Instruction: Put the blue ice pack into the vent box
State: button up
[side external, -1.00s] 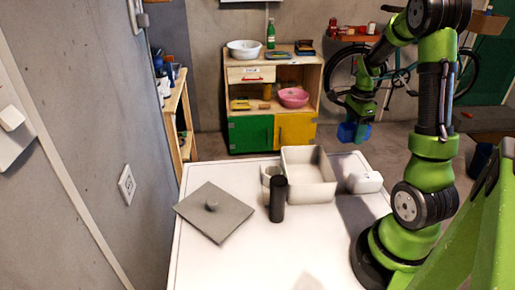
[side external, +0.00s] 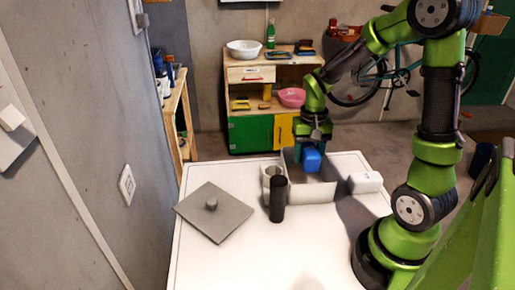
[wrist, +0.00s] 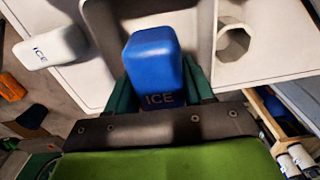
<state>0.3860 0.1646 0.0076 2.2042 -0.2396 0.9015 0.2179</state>
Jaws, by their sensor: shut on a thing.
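The blue ice pack (side external: 312,160) is held in my gripper (side external: 312,143), which is shut on it. In the side view the pack hangs over the open pale box (side external: 318,193), near its far side. I take this to be the vent box. In the wrist view the blue pack (wrist: 153,60), with "ICE" written on it, sits between the green fingers (wrist: 160,88). The box (wrist: 101,22) shows behind it there, partly hidden by the pack. I cannot tell exactly how high the pack is above the box rim.
A white pack marked "ICE" (wrist: 52,47) lies right of the box in the side view (side external: 365,182). A grey lid with a knob (side external: 228,222) lies further left. The table front is clear.

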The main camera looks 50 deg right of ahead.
aim_at(309, 147)
notch_tip(309, 147, down, 7)
jog(key=shift+f, duration=0.15)
jog(key=shift+f, duration=0.15)
jog(key=o, duration=1.2)
notch_tip(309, 147, up, 12)
jog(key=shift+r, duration=0.1)
jog(key=s+a+r+n+t, duration=0.2)
jog(key=a+r, duration=0.1)
jog(key=a, duration=0.2)
jog(key=s+a+r+n+t+y, duration=0.1)
jog(key=a+r+t, duration=0.1)
jog(key=a+r, duration=0.2)
jog(key=s+a+r+n+t+y, duration=0.1)
jog(key=s+a+r+n+t, duration=0.1)
jog(key=a, duration=0.4)
jog(key=shift+s+r+n+t, duration=0.2)
jog(key=shift+r+t, duration=0.1)
jog(key=shift+r, duration=0.3)
jog(key=shift+s+r+n+t, duration=0.15)
jog(key=shift+r+t, duration=0.15)
jog(key=shift+r, duration=0.3)
